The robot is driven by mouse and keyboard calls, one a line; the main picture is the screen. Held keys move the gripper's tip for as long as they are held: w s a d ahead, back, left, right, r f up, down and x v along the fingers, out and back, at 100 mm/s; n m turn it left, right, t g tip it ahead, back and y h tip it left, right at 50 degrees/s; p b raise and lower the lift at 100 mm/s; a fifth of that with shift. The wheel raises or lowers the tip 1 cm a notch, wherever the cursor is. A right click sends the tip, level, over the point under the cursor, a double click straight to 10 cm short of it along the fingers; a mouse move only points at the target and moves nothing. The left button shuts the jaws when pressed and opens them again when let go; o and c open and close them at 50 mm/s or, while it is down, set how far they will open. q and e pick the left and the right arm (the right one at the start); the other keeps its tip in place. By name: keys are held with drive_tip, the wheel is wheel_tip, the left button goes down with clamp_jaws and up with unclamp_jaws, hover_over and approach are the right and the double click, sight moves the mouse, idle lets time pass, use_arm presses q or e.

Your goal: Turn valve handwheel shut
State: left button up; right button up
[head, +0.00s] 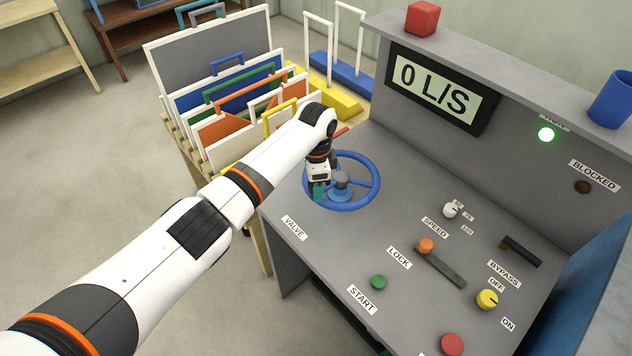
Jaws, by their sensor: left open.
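The blue valve handwheel (371,190) lies flat on the grey console (340,247), behind the VALVE label (294,228). Its hub and spokes show inside the rim. My left gripper (319,192) is open and points down at the left part of the wheel. It hides part of the left rim. I cannot tell whether its fingers touch the rim. The display (437,88) reads 0 L/S. My right gripper is not in view.
Right of the wheel are a white speed knob (450,210), an orange-knobbed lock lever (441,265), a green start button (379,282), a yellow knob (487,299) and a black bypass handle (521,251). A green lamp (546,134) is lit. Framed panels (207,62) stand behind on the left.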

use_arm(q)
drive_tip(key=shift+r, duration=0.1)
drive_tip(key=shift+w+a+r, duration=0.1)
drive_tip(key=shift+w+r, duration=0.05)
drive_tip(key=shift+r, duration=0.1)
wheel_tip(320, 180, up, 11)
drive_tip(key=b, duration=0.2)
drive_tip(key=shift+r+b, duration=0.2)
drive_tip(key=shift+b, duration=0.1)
